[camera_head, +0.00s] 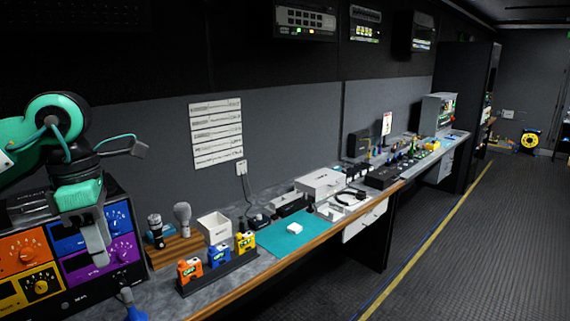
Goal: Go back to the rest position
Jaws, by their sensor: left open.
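My left arm comes in from the left, with teal and black joints. My left gripper (95,245) points down in front of a rack panel (68,237) at the left, which has orange, yellow, blue and purple modules with dials. The gripper's grey fingers show against the panel, and I see nothing held between them. The gap between the fingers is hard to make out. My right gripper is not in view.
A long counter (160,292) runs from front left to far right. On it are a holder with orange, blue and yellow packs (218,253), microphones (183,218), a white box (214,227) and a teal mat (292,240). The floor (470,240) at the right is clear.

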